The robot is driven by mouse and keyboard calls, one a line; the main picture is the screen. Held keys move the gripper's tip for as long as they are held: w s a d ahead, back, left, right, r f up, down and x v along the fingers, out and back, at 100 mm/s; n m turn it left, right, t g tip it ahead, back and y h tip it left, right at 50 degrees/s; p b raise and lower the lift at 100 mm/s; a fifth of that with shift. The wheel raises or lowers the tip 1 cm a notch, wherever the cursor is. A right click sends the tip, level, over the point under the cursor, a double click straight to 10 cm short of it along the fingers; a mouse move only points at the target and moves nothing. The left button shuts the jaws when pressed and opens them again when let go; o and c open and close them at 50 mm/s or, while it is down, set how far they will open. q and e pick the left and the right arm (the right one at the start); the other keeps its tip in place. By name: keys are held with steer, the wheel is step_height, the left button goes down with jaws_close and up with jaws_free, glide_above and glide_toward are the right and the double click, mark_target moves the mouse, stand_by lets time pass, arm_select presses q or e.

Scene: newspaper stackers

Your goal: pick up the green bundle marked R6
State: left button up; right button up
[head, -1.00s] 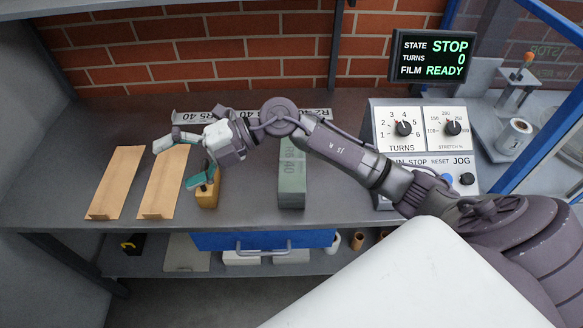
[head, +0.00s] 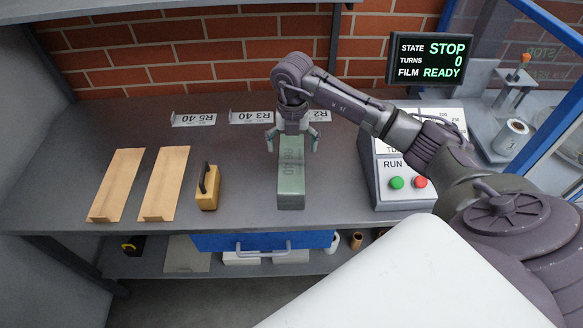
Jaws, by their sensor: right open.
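The green bundle (head: 291,180) marked R6 40 lies lengthwise on the grey bench, a little right of the middle in the head view. My right gripper (head: 293,145) is open and points down over the bundle's far end. One finger shows on each side of the bundle, apart from its sides as far as I can tell. The gripper hides part of the bundle's far end. My left gripper is not in view.
A yellow block with a dark handle (head: 208,188) stands left of the bundle. Two tan boards (head: 165,184) lie further left. White labels (head: 194,120) lie along the back. The control box (head: 400,180) stands to the right, partly behind my arm.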

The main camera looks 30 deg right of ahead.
mark_target(291, 161)
steer(key=shift+f, duration=0.65)
steer(key=shift+a+f+p, duration=0.1)
steer(key=shift+f+p, duration=0.25)
step_height(291, 161, down, 4)
steer(key=shift+r+p, duration=0.15)
steer(key=shift+p, duration=0.45)
steer(key=shift+f, duration=0.4)
steer(key=shift+c, duration=0.2)
steer(key=c, duration=1.8)
steer(key=shift+w+r, duration=0.1)
steer(key=shift+w, duration=0.05)
steer(key=shift+c, duration=0.3)
